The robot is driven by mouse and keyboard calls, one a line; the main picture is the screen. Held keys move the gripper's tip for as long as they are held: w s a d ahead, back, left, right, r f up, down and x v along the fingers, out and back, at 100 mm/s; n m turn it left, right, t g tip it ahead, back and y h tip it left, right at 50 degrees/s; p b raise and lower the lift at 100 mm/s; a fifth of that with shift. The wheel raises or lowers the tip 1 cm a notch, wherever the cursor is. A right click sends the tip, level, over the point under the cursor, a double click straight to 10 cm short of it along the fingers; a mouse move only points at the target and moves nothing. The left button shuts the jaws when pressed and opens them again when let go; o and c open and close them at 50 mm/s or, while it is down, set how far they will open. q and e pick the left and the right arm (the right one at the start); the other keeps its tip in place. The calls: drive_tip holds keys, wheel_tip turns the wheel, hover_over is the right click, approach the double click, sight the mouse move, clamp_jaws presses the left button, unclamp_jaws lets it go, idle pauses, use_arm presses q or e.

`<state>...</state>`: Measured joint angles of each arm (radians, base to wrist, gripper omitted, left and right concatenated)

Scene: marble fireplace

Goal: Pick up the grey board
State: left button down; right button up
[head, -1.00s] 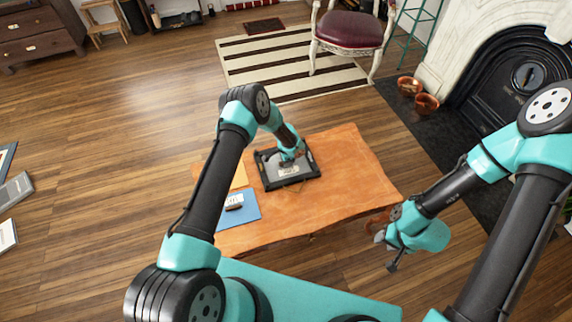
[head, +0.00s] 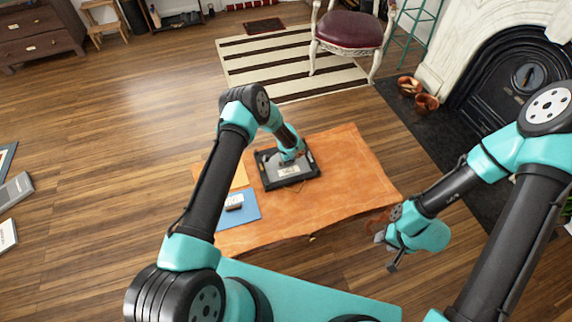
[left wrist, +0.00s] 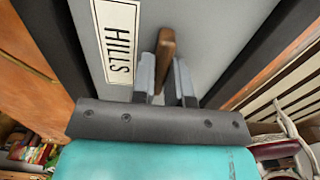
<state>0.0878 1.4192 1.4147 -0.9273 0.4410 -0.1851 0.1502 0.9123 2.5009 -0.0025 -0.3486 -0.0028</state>
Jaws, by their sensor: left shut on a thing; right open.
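The grey board (head: 289,171) with a white label lies at the black tray (head: 272,184) on the orange wooden table; whether it touches the tray's bottom I cannot tell. In the left wrist view the grey board (left wrist: 222,28) shows a label reading HILLS and a brown upright grip (left wrist: 165,58). My left gripper (left wrist: 165,85) is shut on that brown grip; its fingers are hard to make out in the head view. My right gripper (head: 385,252) is open and empty, past the table's right front corner.
A blue board (head: 238,212) with a small pale object on it and a yellow board (head: 240,177) lie at the table's left. The table (head: 350,170) is bare right of the tray. A red-seated chair (head: 350,28) stands beyond, on a striped rug (head: 265,60).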

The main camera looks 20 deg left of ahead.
idle(0.3)
use_arm(q)
wheel_tip(320, 180, up, 10)
idle(0.6)
idle(0.4)
